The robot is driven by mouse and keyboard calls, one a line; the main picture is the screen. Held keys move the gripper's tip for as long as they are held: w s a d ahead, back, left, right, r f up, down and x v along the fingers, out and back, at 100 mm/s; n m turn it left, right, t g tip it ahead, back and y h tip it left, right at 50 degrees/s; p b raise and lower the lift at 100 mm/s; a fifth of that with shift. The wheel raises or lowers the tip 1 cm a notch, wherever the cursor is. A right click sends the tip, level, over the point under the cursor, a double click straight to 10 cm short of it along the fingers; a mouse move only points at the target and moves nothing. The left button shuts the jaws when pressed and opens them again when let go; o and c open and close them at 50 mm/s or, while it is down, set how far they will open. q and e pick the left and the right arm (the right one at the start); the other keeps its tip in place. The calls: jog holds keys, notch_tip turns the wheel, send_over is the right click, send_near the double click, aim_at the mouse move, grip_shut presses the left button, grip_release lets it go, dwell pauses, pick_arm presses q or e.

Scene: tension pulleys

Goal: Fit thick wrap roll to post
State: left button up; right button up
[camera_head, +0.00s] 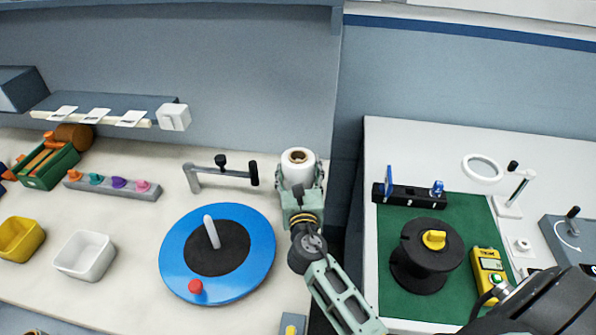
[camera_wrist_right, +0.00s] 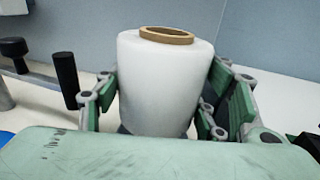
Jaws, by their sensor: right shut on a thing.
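The thick wrap roll (camera_head: 299,172) is white with a brown cardboard core and stands upright near the right end of the light table in the head view. My right gripper (camera_head: 301,192) is shut around its sides; the right wrist view also shows the roll (camera_wrist_right: 163,85) between the green-padded fingers (camera_wrist_right: 165,105). Its underside is hidden. A pale upright post (camera_head: 211,232) rises from the black centre of a blue round turntable (camera_head: 259,257), to the left of and nearer than the roll. The post is bare. My left gripper is not in view.
A grey bar stand with a black handle (camera_head: 254,173) is just left of the roll. A red knob (camera_head: 195,287) sits on the turntable's near edge. Bins and a peg strip (camera_head: 112,185) lie left. A gap separates the right table, with a black spool (camera_head: 423,257).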

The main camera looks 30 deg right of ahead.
jog(key=shift+f+b, duration=1.2)
jog(key=shift+f, duration=0.25)
jog(key=shift+f, duration=0.2)
dwell(0.4)
jog(key=o, duration=1.6)
jog(key=shift+f, duration=0.1)
jog(key=v, duration=1.2)
jog(key=shift+s, duration=0.1)
